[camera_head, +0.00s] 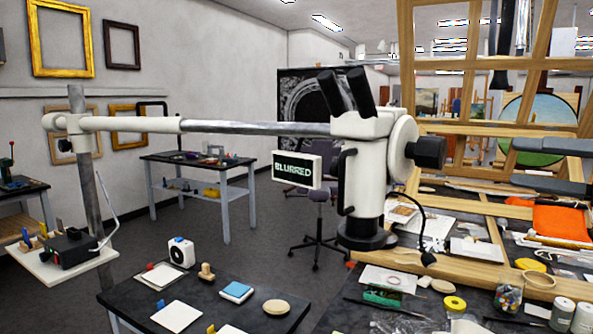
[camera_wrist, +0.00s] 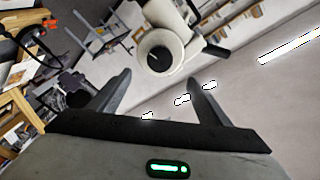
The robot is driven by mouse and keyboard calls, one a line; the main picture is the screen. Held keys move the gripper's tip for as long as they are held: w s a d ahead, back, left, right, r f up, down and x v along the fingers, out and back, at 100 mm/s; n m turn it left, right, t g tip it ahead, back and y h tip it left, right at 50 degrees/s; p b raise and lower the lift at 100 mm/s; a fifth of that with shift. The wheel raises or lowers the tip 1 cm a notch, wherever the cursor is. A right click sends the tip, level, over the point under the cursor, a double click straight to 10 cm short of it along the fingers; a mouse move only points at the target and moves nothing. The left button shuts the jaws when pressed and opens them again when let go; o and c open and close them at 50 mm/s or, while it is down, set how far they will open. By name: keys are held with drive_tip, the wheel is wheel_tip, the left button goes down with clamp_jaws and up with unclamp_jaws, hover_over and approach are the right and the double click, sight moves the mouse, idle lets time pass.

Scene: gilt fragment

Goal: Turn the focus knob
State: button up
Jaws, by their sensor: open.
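The focus knob (camera_head: 430,152) is a black knob on the right side of a white round housing (camera_head: 403,148) on the microscope head (camera_head: 362,160). In the wrist view the knob (camera_wrist: 160,57) appears as a dark round face ringed by white, ahead of my fingers. My gripper (camera_head: 514,162) is open, with two dark grey fingers entering from the right edge, apart from the knob and to its right. In the wrist view my gripper (camera_wrist: 160,79) shows nothing held between its fingers. A small sign (camera_head: 297,169) on the microscope reads "BLURRED".
A horizontal arm (camera_head: 250,128) carries the microscope from a post (camera_head: 85,170) at left. A wooden easel frame (camera_head: 480,120) stands behind the knob and gripper. A black table (camera_head: 330,315) below holds a yellow roll (camera_head: 455,304), jars and small items. A black cable (camera_head: 420,215) hangs beside the microscope.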

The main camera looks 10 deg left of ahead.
idle(0.7)
drive_tip(key=n+p, duration=0.3)
drive_tip(key=n, duration=0.4)
approach(426, 153)
drive_tip(key=w+a, duration=0.8)
drive_tip(key=shift+w+f, duration=0.15)
drive_tip(key=shift+f, duration=0.05)
drive_tip(key=c, duration=1.1)
